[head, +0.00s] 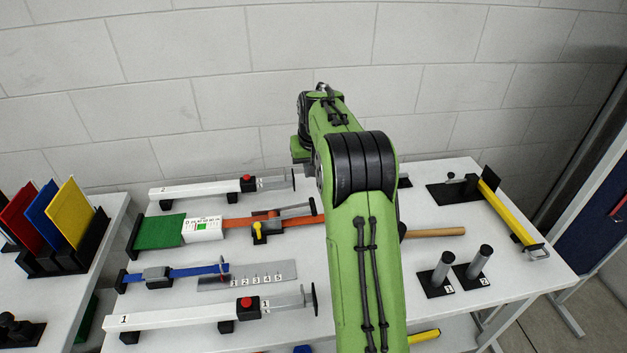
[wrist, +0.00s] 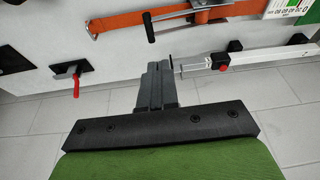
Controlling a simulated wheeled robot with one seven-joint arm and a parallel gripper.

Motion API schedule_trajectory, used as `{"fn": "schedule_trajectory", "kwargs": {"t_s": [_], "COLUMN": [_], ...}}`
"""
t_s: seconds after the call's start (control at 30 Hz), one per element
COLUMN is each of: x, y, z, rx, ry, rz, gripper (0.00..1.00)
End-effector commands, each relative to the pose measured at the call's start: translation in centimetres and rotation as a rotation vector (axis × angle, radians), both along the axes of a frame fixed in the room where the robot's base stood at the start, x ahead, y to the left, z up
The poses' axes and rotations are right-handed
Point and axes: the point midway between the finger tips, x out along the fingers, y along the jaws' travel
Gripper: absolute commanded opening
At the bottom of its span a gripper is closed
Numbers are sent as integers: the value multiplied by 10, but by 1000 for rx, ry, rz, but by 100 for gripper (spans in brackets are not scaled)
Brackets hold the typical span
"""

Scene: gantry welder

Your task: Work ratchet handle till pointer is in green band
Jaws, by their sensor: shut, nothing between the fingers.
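The orange strap (head: 245,223) runs from a white gauge block (head: 203,228) with a green band to the ratchet. The ratchet's grey handle (head: 298,210) reaches right toward my arm, and a yellow lever (head: 257,230) stands beside it. In the wrist view, the handle's black grip (wrist: 150,28) shows just beyond my gripper (wrist: 155,66), which is shut and empty and apart from the grip. The gauge (wrist: 290,6) is partly cut off at the top right there. The pointer is too small to read. My arm hides my fingers in the head view.
White bar 2 (head: 205,190) with a red button lies behind the strap; it also shows close right of my fingers in the wrist view (wrist: 229,58). A red-handled clamp (wrist: 75,82) stands to their left. Bar 1 (head: 185,315) and a blue strap (head: 190,272) lie in front.

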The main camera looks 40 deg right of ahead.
Motion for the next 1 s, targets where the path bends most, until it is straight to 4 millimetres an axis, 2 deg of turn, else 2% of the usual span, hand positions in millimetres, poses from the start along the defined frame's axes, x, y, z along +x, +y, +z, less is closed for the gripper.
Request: {"fn": "schedule_trajectory", "kwargs": {"t_s": [0.03, 0.1, 0.2, 0.37, 0.8, 1.0], "x": [6, 10, 13, 18, 39, 40], "y": [-14, -27, -33, -35, -41, -40], "z": [0, -8, -16, -39, -130, -151], "rx": [7, 10, 13, 14, 14, 13], "ry": [7, 11, 14, 17, 18, 16], "rz": [-17, -32, -40, -40, -39, -39], "gripper": [0, 0, 0, 0, 0, 0]}}
